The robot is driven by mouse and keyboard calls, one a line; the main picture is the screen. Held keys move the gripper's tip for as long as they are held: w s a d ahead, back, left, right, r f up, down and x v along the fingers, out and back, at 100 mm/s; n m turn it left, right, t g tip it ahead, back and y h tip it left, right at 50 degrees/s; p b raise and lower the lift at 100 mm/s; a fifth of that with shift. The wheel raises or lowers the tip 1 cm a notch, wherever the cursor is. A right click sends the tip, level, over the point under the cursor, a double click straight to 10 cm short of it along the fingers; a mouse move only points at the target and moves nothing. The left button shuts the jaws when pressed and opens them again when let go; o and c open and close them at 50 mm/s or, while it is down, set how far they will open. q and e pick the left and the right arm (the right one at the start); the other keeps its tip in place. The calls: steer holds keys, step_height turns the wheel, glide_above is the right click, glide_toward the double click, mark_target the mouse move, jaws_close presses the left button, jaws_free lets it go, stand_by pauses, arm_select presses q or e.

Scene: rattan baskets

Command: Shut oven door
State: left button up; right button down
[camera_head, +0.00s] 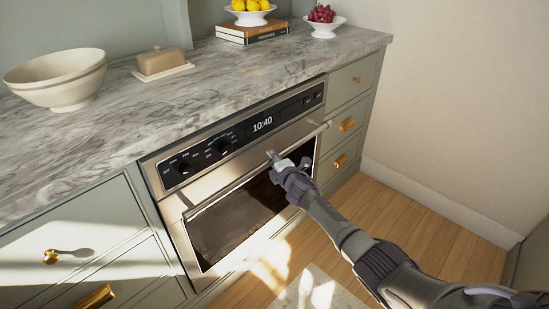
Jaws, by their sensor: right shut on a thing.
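The built-in oven has a black control panel (240,138) with a clock reading 10:40. Below it is the steel-framed oven door (240,222) with a dark glass window. The door stands close to upright against the oven front; I cannot tell whether a small gap remains at its top. A long bar handle (225,190) runs across the top of the door. My right gripper (275,160) is shut on the handle, right of its middle, and my forearm covers the door's lower right part. My left gripper is not in view.
A marble countertop (120,130) above holds a bowl (58,80), a butter dish (162,63), books (252,32) and fruit dishes. Drawers with brass knobs (346,124) flank the oven. The wooden floor (425,225) at right is clear; a rug (312,290) lies in front.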

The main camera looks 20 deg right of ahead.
steer(key=shift+w+a+r, duration=0.15)
steer(key=shift+r, duration=0.1)
steer(key=c, duration=1.3)
jaws_free()
steer(key=o, duration=0.4)
steer(key=shift+w+a+f, duration=0.2)
steer(key=shift+w+f, duration=0.05)
steer(key=shift+w, duration=0.05)
steer(key=shift+c, duration=0.2)
steer(key=shift+s+d+r, duration=0.1)
steer(key=shift+s+d, duration=0.15)
steer(key=shift+s, duration=0.25)
steer(key=s+r, duration=0.2)
steer(key=s, duration=0.9)
steer(key=shift+a+r, duration=0.15)
steer(key=shift+a, duration=0.05)
